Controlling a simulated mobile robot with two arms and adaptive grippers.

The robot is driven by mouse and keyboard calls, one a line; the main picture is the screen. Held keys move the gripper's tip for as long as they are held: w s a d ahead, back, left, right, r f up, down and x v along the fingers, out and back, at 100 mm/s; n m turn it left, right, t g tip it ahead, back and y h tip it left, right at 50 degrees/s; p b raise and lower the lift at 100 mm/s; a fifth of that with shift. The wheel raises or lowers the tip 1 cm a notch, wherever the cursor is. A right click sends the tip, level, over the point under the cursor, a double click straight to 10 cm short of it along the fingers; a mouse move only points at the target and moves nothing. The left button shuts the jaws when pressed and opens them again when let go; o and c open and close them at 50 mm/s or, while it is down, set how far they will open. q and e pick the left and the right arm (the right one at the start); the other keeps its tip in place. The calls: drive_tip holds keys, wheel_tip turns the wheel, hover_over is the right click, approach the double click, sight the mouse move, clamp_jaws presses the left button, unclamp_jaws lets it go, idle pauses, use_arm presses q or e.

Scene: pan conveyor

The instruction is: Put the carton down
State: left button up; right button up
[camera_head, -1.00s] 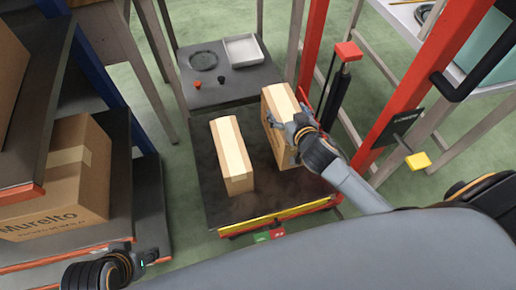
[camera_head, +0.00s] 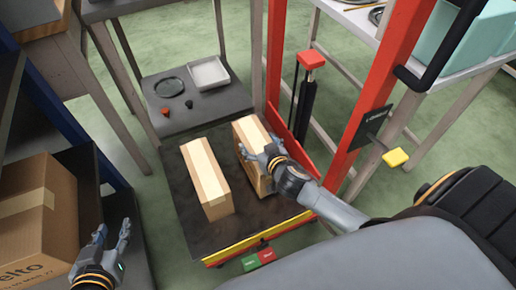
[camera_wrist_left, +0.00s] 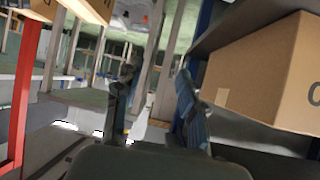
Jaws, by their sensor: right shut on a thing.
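A tan carton (camera_head: 247,133) with a pale tape strip stands on the dark platform (camera_head: 243,232) of a red lift in the head view. My right gripper (camera_head: 258,160) is shut on it from its right side; its fingers hide part of that side. A second, similar carton (camera_head: 207,180) stands just to its left, with a narrow gap between them. My left gripper (camera_head: 112,236) is open and empty at the lower left, beside the shelf. Its spread fingers also show in the left wrist view (camera_wrist_left: 160,100).
A large cardboard box (camera_head: 38,215) sits on the shelf at left; it also shows in the left wrist view (camera_wrist_left: 262,75). Behind the platform, a low dark table (camera_head: 215,108) holds a white tray (camera_head: 208,73). Red posts and a yellow knob (camera_head: 396,157) stand at right.

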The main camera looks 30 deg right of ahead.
drive_tip(key=shift+f+b, duration=0.4)
drive_tip(key=shift+f, duration=0.55)
use_arm(q)
drive_tip(key=shift+w+d+r+t+h, duration=0.15)
drive_tip(key=shift+w+d+r+t, duration=0.1)
drive_tip(key=shift+w+r+t, duration=0.4)
drive_tip(key=shift+w+d+r+t+h, duration=0.1)
drive_tip(key=shift+w+d+r+t, duration=0.2)
drive_tip(key=shift+r, duration=0.55)
drive_tip(key=shift+w+d+r+t+h, duration=0.15)
drive_tip(key=shift+w+r+t, duration=0.4)
drive_tip(key=shift+r, duration=0.2)
use_arm(e)
drive_tip(key=shift+f, duration=0.1)
drive_tip(key=shift+f, duration=0.1)
drive_tip(key=o, duration=1.7)
drive_tip(key=shift+f, duration=0.1)
use_arm(q)
drive_tip(key=shift+r, duration=0.2)
